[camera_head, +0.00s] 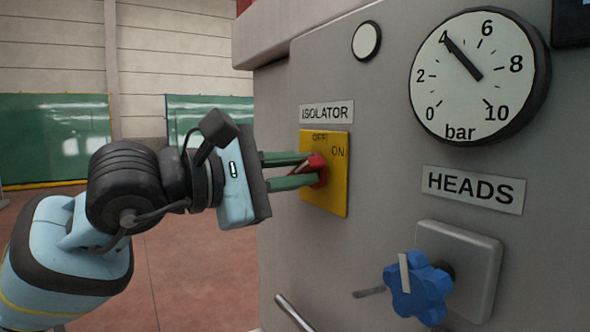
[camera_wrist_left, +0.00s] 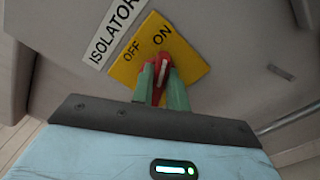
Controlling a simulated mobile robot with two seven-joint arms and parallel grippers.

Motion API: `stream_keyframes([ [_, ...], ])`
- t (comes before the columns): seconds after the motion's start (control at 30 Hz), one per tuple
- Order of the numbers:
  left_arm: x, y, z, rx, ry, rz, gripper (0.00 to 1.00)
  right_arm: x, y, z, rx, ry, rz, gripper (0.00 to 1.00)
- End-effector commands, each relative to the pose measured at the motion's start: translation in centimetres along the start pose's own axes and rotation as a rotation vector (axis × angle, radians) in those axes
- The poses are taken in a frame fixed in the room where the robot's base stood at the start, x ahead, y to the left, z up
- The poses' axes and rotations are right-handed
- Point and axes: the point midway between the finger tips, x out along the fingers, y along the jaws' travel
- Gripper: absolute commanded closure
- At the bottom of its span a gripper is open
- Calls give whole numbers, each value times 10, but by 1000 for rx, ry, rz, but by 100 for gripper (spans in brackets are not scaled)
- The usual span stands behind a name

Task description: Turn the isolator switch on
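The isolator switch is a red handle (camera_head: 319,168) on a yellow plate (camera_head: 337,190) marked OFF and ON, under an ISOLATOR label (camera_head: 327,112). My left gripper (camera_head: 308,170) reaches it from the left, its green fingers on either side of the handle. In the left wrist view the red handle (camera_wrist_left: 164,62) shows between the fingertips (camera_wrist_left: 162,82), which look closed on it. A white mark on the handle points up, roughly toward the ON lettering there. The fingers hide part of the handle, so its exact angle is hard to tell. My right gripper is not in view.
The grey machine panel also bears a pressure gauge (camera_head: 477,75) with its needle near 4, a HEADS label (camera_head: 472,190), a blue knob (camera_head: 418,287) and a round white disc (camera_head: 366,41). A metal rail (camera_head: 294,313) is low down. Open floor (camera_head: 190,265) lies left.

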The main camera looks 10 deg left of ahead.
Motion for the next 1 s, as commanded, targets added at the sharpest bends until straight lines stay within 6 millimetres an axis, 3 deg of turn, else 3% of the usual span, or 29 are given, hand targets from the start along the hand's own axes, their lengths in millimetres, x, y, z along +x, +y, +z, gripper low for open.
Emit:
stream_keyframes([
  [0.03,0,0,0,1,1,-1,78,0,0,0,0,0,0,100],
  [0.13,0,0,0,0,0,-1,65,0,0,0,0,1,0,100],
  [0.47,-2,0,0,-2,0,1,64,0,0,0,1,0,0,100],
  [1.0,-72,-1,-1,-1,1,-1,64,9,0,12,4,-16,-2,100],
])
